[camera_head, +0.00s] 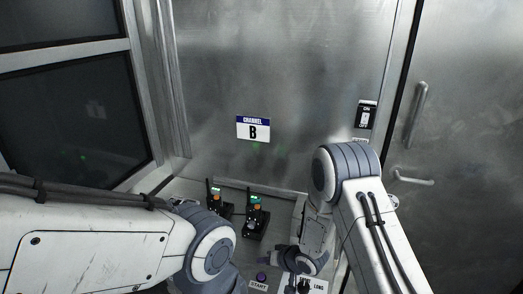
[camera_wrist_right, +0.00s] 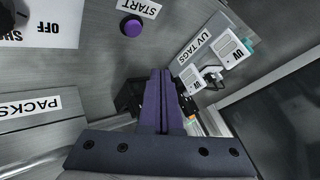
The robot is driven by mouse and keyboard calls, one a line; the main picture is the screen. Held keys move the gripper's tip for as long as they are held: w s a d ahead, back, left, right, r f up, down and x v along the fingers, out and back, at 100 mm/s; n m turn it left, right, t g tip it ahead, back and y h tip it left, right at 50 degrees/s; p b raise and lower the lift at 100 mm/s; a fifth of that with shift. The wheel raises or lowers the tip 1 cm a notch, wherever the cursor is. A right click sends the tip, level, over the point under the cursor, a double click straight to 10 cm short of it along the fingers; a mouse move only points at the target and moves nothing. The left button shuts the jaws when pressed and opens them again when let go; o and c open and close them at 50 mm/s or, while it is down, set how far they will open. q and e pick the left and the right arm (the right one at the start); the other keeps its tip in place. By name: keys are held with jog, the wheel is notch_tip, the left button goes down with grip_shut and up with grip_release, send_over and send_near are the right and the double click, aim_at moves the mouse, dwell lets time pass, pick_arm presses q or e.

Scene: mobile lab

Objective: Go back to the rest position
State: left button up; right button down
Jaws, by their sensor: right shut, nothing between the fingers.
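My right arm comes in from the right in the head view and bends down at a grey joint. My right gripper (camera_head: 278,255) shows small below it, over the metal counter, partly covered by its own wrist. In the right wrist view its purple fingers (camera_wrist_right: 160,76) lie together with nothing between them. My left arm crosses the lower left of the head view; its grey joint shows, but its gripper does not.
Two black handheld radios (camera_head: 255,217) stand on the counter near my right gripper. A purple START button (camera_head: 262,276) is close by. A "CHANNEL B" sign (camera_head: 253,128) and an ON/OFF switch (camera_head: 366,115) are on the metal wall. UV tags (camera_wrist_right: 229,48) show in the wrist view.

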jog(key=s+d+r+n+g+h+b, duration=0.1)
jog(key=s+r+n+h, duration=0.15)
jog(key=s+r, duration=0.6)
jog(key=s+d+r+n+g+h, duration=0.1)
jog(key=s+r+n+g+h, duration=0.15)
jog(key=s+r, duration=0.65)
jog(key=s+d+r+g, duration=0.1)
jog(key=s+r, duration=0.1)
jog(key=s, duration=0.5)
jog(key=s+d+r+n+g, duration=0.1)
jog(key=s+r, duration=0.2)
jog(key=s, duration=0.3)
jog(key=shift+s+n+g+h, duration=0.3)
jog(key=shift+s+g, duration=0.05)
